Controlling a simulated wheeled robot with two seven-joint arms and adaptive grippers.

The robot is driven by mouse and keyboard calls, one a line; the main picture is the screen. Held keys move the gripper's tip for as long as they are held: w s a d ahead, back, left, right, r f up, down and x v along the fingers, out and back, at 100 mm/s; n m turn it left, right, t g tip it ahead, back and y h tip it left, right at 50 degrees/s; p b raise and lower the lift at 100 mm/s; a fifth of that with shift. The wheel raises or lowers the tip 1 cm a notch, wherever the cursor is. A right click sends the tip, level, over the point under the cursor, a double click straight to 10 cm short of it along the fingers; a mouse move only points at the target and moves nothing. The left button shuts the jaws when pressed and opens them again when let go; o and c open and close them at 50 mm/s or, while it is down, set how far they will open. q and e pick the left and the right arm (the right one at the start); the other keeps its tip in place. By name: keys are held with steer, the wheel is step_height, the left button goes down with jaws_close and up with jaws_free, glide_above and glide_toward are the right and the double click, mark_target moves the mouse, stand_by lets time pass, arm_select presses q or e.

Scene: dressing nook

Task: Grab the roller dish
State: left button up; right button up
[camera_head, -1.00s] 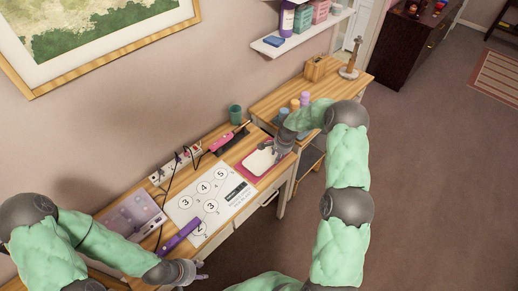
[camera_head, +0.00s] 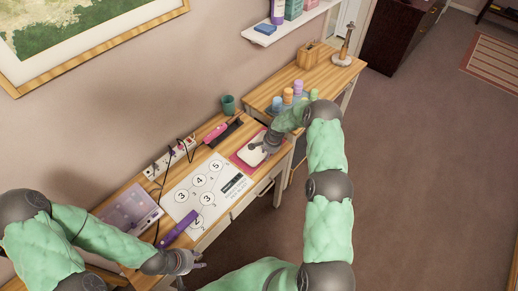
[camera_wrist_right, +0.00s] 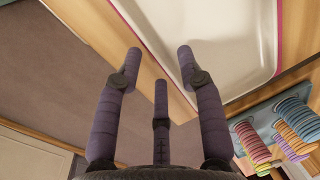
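In the right wrist view the white dish (camera_wrist_right: 225,40) shows large, past the fingertips. My right gripper (camera_head: 262,146) is over the dish's right side in the head view. In the right wrist view its fingers (camera_wrist_right: 160,65) are spread and empty, pointing at the dish's edge; contact cannot be judged. My left gripper (camera_head: 198,262) is open and empty beside the desk's front edge, at the lower left.
Several coloured rollers (camera_wrist_right: 272,132) stand on a blue tray right of the dish.

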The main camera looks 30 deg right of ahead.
steer(key=shift+w+f, duration=0.1)
steer(key=shift+f, duration=0.55)
jaws_close()
steer(key=shift+r, duration=0.1)
